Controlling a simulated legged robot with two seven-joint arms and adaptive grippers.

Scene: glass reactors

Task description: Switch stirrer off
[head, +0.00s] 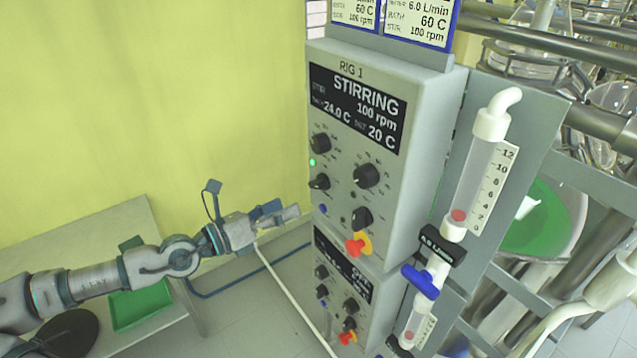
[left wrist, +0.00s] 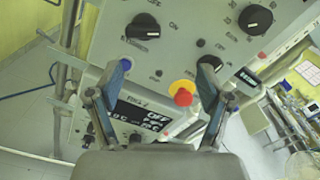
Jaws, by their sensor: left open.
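The RIG 1 control box (head: 385,150) has a display (head: 357,108) reading STIRRING, 100 rpm. Below the display are several black knobs: upper left (head: 320,143), lower left (head: 319,181), a larger one (head: 366,176) and a lower right one (head: 361,218). A green lamp (head: 312,162) is lit between the left knobs. My left gripper (head: 288,212) is left of the box, apart from the knobs. In the left wrist view my left gripper (left wrist: 166,64) is open and empty; a black knob (left wrist: 143,26) with an ON label nearby shows beyond its fingertips. My right gripper is not in view.
A red stop button on yellow (head: 358,245) sits low on the panel; a red-and-yellow button shows between the fingers (left wrist: 182,92). A second control box (head: 340,285) is below. A flow meter (head: 478,170) stands right. A table (head: 95,240) is at left.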

